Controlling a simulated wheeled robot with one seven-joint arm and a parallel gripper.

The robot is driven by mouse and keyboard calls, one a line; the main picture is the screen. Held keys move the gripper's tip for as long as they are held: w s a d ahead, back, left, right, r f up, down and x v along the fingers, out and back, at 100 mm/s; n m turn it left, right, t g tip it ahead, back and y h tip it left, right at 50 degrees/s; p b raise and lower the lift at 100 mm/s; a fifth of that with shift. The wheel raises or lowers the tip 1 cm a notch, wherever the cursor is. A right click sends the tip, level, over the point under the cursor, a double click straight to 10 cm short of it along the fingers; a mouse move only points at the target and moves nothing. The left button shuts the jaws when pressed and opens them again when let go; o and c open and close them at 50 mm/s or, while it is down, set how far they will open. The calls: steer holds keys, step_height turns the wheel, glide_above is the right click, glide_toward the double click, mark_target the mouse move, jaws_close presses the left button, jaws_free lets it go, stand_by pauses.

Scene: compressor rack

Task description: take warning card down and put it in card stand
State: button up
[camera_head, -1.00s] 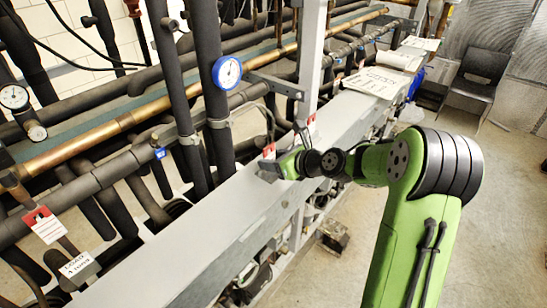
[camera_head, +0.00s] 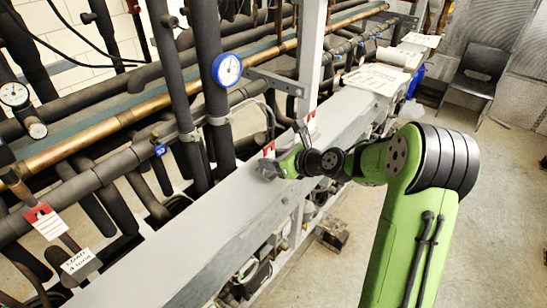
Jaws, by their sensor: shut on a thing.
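My gripper (camera_head: 273,166) is at the far end of my green arm, low over the grey beam. Its jaws are small and partly hidden by the hand. A small red patch (camera_head: 269,148) shows right at the jaws; it looks like the red top of the warning card, held there, with most of the card hidden. Another red-and-white card (camera_head: 45,221) hangs on the pipes at the far left, well apart from my gripper. I cannot make out a card stand for sure.
The grey beam (camera_head: 200,222) runs from lower left to upper right, with bare room left of my gripper. A grey upright post (camera_head: 312,60) and a blue gauge (camera_head: 227,69) stand behind. Papers (camera_head: 376,79) lie farther along the beam. A white label (camera_head: 77,261) is at lower left.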

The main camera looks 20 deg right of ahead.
stand_by(0.3)
steer(key=o, duration=0.9)
steer(key=v, duration=1.5)
steer(key=shift+s+d+r, duration=0.15)
steer(key=shift+s+r, duration=0.1)
steer(key=shift+s, duration=0.05)
